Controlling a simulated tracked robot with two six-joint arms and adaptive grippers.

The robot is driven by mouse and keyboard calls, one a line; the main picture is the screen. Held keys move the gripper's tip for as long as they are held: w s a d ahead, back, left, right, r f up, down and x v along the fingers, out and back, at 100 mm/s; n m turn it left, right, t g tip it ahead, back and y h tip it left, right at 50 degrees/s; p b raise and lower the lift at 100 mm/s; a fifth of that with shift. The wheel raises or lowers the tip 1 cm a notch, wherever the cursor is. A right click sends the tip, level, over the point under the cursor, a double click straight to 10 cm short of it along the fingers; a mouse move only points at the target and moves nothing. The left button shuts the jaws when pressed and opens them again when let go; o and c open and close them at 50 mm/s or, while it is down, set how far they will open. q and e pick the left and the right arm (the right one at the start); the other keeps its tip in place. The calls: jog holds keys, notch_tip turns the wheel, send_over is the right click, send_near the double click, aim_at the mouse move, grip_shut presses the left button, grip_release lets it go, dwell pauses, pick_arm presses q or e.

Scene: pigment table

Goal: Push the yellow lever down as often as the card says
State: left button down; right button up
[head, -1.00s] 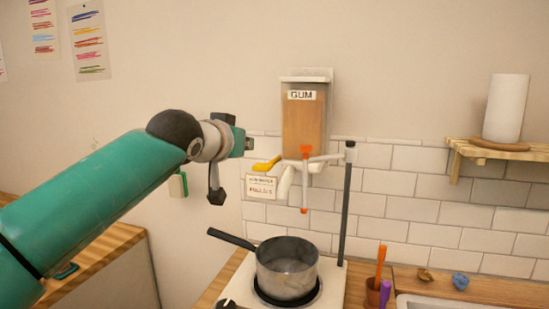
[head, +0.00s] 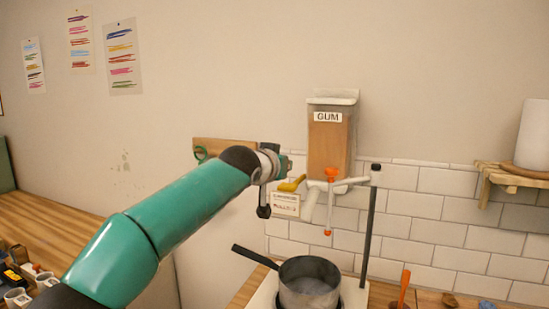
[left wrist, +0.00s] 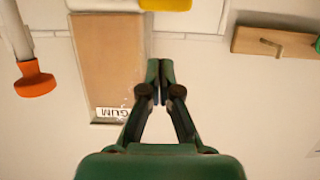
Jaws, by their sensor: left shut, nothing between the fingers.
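The yellow lever (head: 291,184) sticks out at the lower left of the tan gum dispenser (head: 330,145) on the wall. Its yellow end also shows at the top edge of the left wrist view (left wrist: 157,4). The card (head: 286,205) hangs just below the lever; its print is too small to read for sure. My left gripper (head: 287,164) is just above and left of the lever in the head view. In the left wrist view its fingers (left wrist: 160,70) are shut and empty, apart from the lever. My right gripper is not in view.
A grey pot (head: 309,285) stands on a burner below the dispenser. A dark pole (head: 369,225) and an orange-tipped white part (head: 331,175) are right of the lever. A wall shelf (head: 510,176) is at far right. A wooden board (left wrist: 275,42) is on the wall.

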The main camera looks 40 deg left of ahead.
aim_at(295, 182)
pick_arm(q)
jog(key=shift+w+a+f+b, duration=0.15)
jog(key=shift+f+b, duration=0.1)
jog(key=shift+f, duration=0.45)
jog(key=shift+w+d+f+b, duration=0.15)
jog(key=shift+f+b, duration=0.1)
jog(key=shift+f, duration=0.45)
jog(key=shift+w+a+f+b, duration=0.15)
jog(key=shift+f+b, duration=0.1)
jog(key=shift+f, duration=0.45)
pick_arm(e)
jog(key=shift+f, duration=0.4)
